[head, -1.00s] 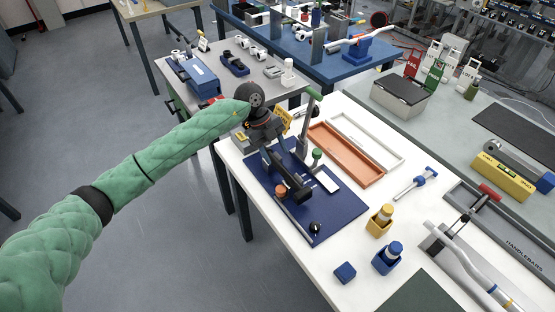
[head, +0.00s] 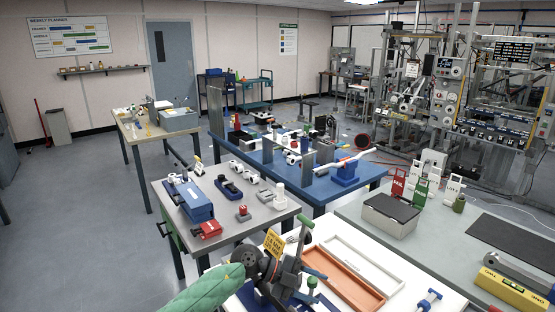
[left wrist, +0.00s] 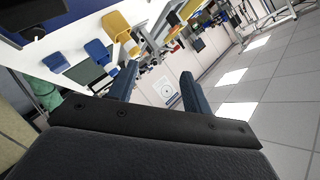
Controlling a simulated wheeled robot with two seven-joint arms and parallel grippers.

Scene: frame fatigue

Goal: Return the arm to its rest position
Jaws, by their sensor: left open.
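My left arm, in a green quilted sleeve (head: 205,292), comes in at the bottom of the head view. Its dark wrist and left gripper (head: 284,290) are above the near white table, beside a grey upright with a green knob. The lower part of the gripper is hard to make out at the picture's bottom edge. In the left wrist view the two fingers of the left gripper (left wrist: 158,86) stand apart with nothing between them. My right arm is not in view.
An orange tray (head: 346,277) and a white tray (head: 384,274) lie right of the gripper. A yellow sign (head: 274,243) stands close behind it. Open floor (head: 105,250) lies left.

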